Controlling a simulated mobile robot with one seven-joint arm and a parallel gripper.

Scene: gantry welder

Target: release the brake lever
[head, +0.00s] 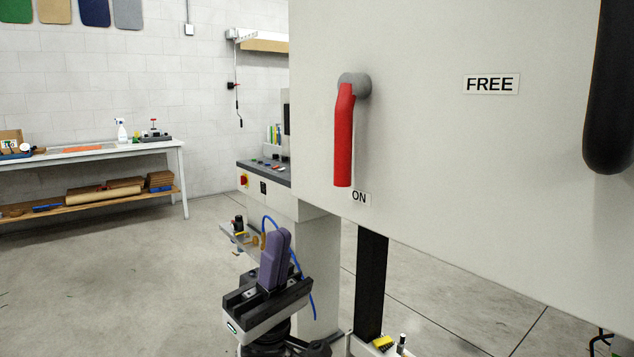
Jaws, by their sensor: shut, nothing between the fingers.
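The red brake lever (344,138) hangs almost straight down from a round grey pivot (355,85) on a large pale panel (430,160). Its lower end is just left of and above the "ON" label (360,198). The "FREE" label (491,84) is to the right of the pivot, at about its height. My gripper (279,238) points upward, below and to the left of the lever, clear of it. Its purple fingers are together and hold nothing.
A thick black rounded bar (610,100) hangs in front of the panel at the right. A control console (262,175) stands behind my gripper. A workbench (100,153) with tools and boxes is against the left wall. The floor (110,270) at the left is mostly clear.

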